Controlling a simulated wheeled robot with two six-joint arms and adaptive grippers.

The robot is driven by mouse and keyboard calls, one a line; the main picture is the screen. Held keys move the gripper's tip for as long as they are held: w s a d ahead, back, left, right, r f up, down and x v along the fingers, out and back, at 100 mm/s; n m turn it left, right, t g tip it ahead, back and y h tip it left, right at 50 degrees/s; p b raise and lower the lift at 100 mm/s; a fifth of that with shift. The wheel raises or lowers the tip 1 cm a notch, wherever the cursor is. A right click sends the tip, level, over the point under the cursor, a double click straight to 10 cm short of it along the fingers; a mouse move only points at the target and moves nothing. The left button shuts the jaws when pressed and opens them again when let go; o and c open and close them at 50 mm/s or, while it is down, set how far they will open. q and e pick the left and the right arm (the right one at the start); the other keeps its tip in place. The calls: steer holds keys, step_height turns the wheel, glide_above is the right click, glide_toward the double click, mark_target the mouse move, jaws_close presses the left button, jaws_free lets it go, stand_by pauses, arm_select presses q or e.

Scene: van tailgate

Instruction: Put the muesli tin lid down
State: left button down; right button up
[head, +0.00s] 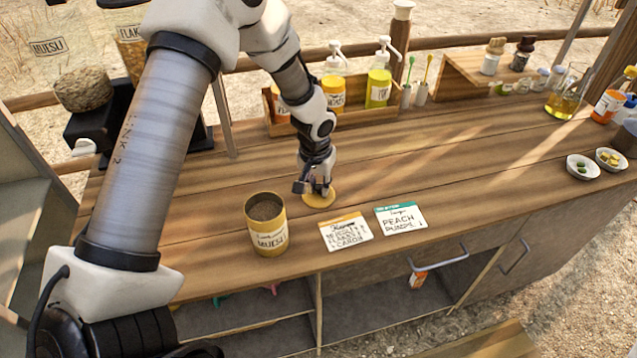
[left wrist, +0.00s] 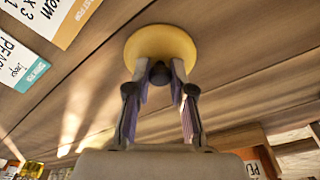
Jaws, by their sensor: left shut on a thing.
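The muesli tin lid (head: 319,201) is a round yellow disc with a dark knob, level at the wooden counter top or just above it; I cannot tell whether it touches. My left gripper (head: 318,189) points down from above, shut on the lid's knob. In the left wrist view the lid (left wrist: 160,42) shows beyond the fingers, with the left gripper (left wrist: 160,76) closed around the knob. The open muesli tin (head: 267,236), yellow with a white label and full of dark grains, stands upright to the left of the lid. My right gripper is not in view.
Two cards, an orange-topped one (head: 346,232) and a teal-topped one (head: 401,218), lie right of the tin, near the lid. Pump bottles (head: 378,87) stand in a wooden rack behind. Small bowls (head: 583,167) sit far right. The counter right of the lid is clear.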

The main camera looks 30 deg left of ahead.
mark_target(316, 198)
arm_select(q)
steer(key=shift+s+f, duration=0.1)
steer(key=shift+f, duration=0.1)
steer(key=c, duration=1)
jaws_free()
steer(key=r, duration=0.4)
steer(key=s+r, duration=0.1)
steer(key=r, duration=0.3)
steer(key=r+b, duration=0.1)
steer(key=r, duration=0.3)
steer(key=shift+s+d+r, duration=0.15)
steer(key=shift+r, duration=0.05)
steer(key=shift+s+f, duration=0.1)
